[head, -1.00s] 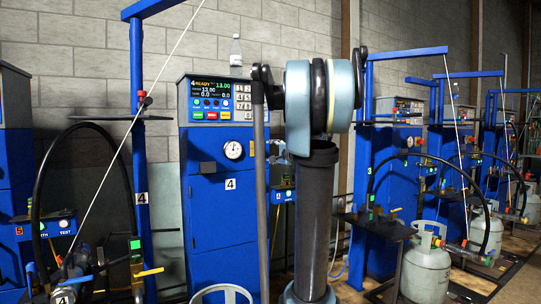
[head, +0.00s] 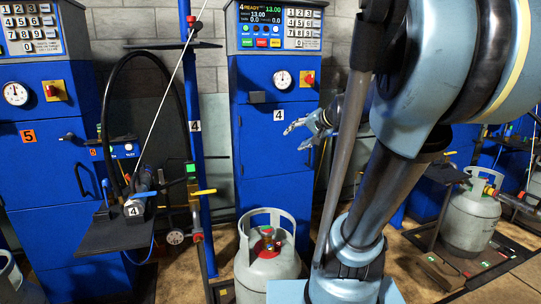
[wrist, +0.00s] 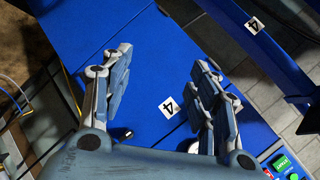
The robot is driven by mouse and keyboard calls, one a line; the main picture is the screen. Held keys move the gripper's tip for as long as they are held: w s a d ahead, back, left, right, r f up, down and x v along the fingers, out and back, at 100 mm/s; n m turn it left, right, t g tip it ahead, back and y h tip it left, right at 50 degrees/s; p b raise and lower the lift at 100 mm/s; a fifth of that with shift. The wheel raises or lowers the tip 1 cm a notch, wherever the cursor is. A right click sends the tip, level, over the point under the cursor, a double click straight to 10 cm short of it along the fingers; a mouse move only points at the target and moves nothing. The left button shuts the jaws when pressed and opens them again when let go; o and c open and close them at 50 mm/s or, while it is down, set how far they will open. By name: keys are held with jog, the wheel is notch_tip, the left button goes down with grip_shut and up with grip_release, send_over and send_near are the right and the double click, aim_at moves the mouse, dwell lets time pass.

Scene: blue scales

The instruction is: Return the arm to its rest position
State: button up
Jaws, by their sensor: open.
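My arm (head: 385,190) rises from its base at the lower right of the head view, its upper part large at the right. My gripper (head: 294,138) shows beside the arm column, pointing left in front of blue scale cabinet 4 (head: 277,175). Its fingers are spread and empty. In the wrist view my gripper (wrist: 160,60) is open, with nothing between the fingers. The cabinet's blue face (wrist: 150,80) and its "4" label lie behind them. I cannot tell the exact gap to the cabinet. The arm's middle links partly hide one another.
A grey gas cylinder (head: 268,270) stands on the floor before cabinet 4. A blue post (head: 196,130) with hose and a black shelf (head: 110,232) stand left. Cabinet 5 (head: 40,190) is further left. Another cylinder (head: 470,215) stands on a platform at right.

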jog(key=s+d+f+n+g+h, duration=0.2)
jog(key=s+d+f+g+h, duration=0.1)
jog(key=s+f, duration=0.7)
jog(key=s+d+f+n+g+h, duration=0.3)
jog(key=s+d+f, duration=0.2)
jog(key=s+f, duration=0.5)
jog(key=s, duration=0.4)
jog(key=shift+s+d+f+g+h, duration=0.2)
jog(key=shift+s+f+g+h, duration=0.1)
jog(key=shift+h, duration=0.1)
